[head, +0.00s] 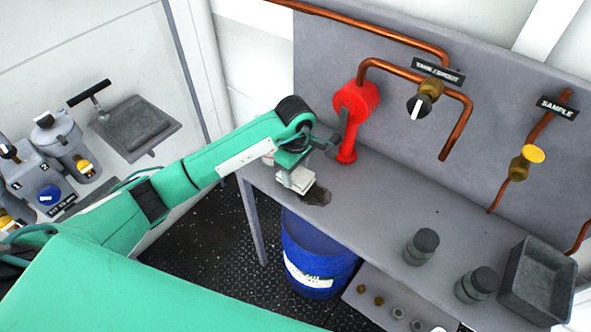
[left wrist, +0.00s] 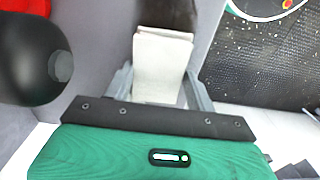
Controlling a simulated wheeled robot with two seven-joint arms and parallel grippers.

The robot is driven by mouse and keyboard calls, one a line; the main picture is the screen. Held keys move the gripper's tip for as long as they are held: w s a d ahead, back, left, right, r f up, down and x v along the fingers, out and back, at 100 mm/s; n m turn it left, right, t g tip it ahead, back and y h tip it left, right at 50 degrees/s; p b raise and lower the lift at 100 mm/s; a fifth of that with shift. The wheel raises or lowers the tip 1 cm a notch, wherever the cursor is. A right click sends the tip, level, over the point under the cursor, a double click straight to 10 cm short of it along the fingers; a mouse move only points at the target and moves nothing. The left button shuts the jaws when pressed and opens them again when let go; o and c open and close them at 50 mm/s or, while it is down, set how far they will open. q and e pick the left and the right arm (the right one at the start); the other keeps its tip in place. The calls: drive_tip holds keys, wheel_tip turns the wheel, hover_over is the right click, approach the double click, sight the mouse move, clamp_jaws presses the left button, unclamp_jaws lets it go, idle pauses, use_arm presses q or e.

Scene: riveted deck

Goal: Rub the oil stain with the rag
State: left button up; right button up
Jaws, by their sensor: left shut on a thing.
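My left gripper (head: 292,168) is over the left end of the grey bench, shut on a pale folded rag (head: 297,181). In the left wrist view the rag (left wrist: 161,66) sits between the two grey fingers. The dark brown oil stain (head: 317,196) lies on the bench top right beside the rag. It also shows in the left wrist view (left wrist: 168,14), at the rag's far end and partly hidden by it. I cannot tell whether the rag touches the bench. My right gripper is in neither view.
A red fixture (head: 356,105) stands close behind the gripper. Two grey jars (head: 422,246) and an open grey tray (head: 536,283) stand on the right of the bench (head: 385,205). A blue drum (head: 316,250) is below its front edge. The bench between stain and jars is clear.

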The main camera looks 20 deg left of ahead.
sight(306, 180)
use_arm(q)
drive_tip(key=shift+f, duration=0.25)
drive_tip(key=shift+s+d+b, duration=0.25)
drive_tip(key=shift+s+d, duration=0.05)
drive_tip(key=shift+d, duration=0.5)
drive_tip(key=shift+s+d+b, duration=0.2)
drive_tip(key=shift+s+d, duration=0.1)
drive_tip(key=shift+d, duration=0.45)
drive_tip(key=shift+f, duration=0.1)
